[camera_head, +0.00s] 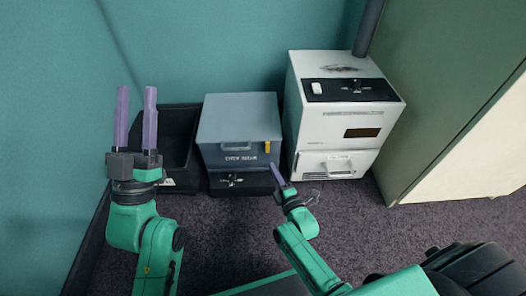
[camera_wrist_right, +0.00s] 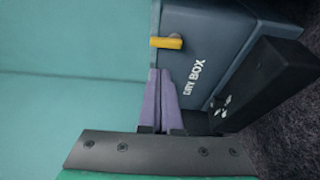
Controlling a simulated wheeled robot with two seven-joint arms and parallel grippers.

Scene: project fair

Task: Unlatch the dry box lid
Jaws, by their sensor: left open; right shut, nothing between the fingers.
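The dry box (camera_head: 222,161) is a blue-grey box with a flat lid (camera_head: 238,118) lying closed on top. A front handle (camera_head: 237,146) and white lettering show on it. A small yellow latch (camera_head: 267,146) sits at the front's right side; it also shows in the right wrist view (camera_wrist_right: 166,43). My right gripper (camera_head: 273,169) is shut and empty in front of the box's right side. In the right wrist view its purple fingertips (camera_wrist_right: 160,72) point at the latch, seemingly just short of it; contact is unclear. My left gripper (camera_head: 137,92) is open and empty, left of the box.
A black open bin (camera_head: 176,135) stands left of the dry box. A white machine (camera_head: 325,135) with a dark top panel stands to its right. A low black unit with small parts (camera_head: 240,184) sits at the box's front base. The dark carpet (camera_head: 215,235) in front is partly clear.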

